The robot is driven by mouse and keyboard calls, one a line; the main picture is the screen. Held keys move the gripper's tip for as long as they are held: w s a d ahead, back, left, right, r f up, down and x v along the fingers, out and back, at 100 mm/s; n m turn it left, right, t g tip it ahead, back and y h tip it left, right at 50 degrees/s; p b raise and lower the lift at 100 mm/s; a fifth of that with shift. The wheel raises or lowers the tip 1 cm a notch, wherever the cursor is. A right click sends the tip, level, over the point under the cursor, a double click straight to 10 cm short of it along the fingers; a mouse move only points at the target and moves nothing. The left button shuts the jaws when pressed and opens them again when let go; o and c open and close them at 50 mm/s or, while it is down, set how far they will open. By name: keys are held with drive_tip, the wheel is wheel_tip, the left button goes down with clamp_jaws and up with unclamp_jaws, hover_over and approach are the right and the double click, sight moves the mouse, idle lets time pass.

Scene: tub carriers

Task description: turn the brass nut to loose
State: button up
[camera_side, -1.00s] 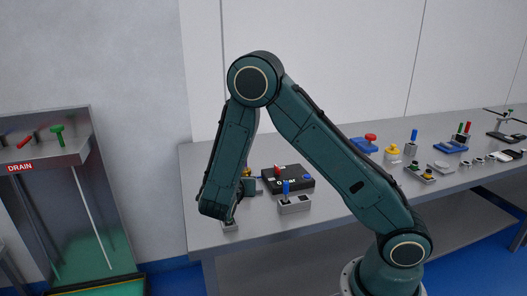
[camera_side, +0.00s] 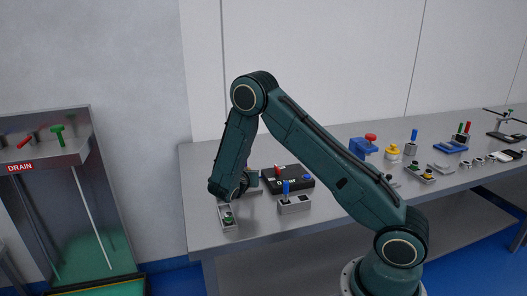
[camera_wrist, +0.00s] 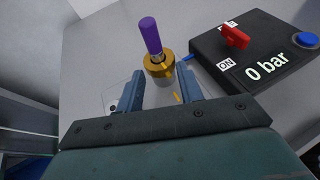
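The brass nut (camera_wrist: 158,68) is a round golden collar in the wrist view, with a purple rod (camera_wrist: 150,36) standing up from its middle. My gripper (camera_wrist: 159,78) is open, with one blue-grey finger on each side just short of the nut. The nut lies between the lines of the two fingers, and I see a gap on both sides. A small brass mark (camera_wrist: 176,97) shows on the surface between the fingers. In the side view my gripper (camera_side: 244,183) is low over the left end of the bench, and the arm hides the nut there.
A black box (camera_wrist: 255,50) reading "0 bar", with a red switch and a blue button, stands right of the nut. A grey box with a green button (camera_side: 228,217) and a blue-lever box (camera_side: 293,203) are nearby on the bench. Several other devices stand farther right.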

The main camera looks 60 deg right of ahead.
drive_tip(key=shift+w+d, duration=0.1)
drive_tip(key=shift+d, duration=0.05)
drive_tip(key=c, duration=0.8)
drive_tip(key=shift+s+d+n+t, duration=0.2)
drive_tip(key=shift+n+t, duration=0.1)
drive_tip(key=shift+t, duration=0.1)
drive_tip(key=shift+s+d+n+t+y, duration=0.2)
drive_tip(key=shift+s+n+t+y, duration=0.1)
drive_tip(key=shift+n+t+y, duration=0.55)
drive_tip(key=shift+s+d+n+t+y, duration=0.15)
drive_tip(key=shift+n+t+y, duration=0.3)
drive_tip(key=shift+n+t, duration=0.25)
drive_tip(key=shift+s+d+n+t+y, duration=0.2)
drive_tip(key=shift+d+n+t+y, duration=0.05)
drive_tip(key=shift+n+t+y, duration=0.55)
drive_tip(key=shift+n, duration=0.35)
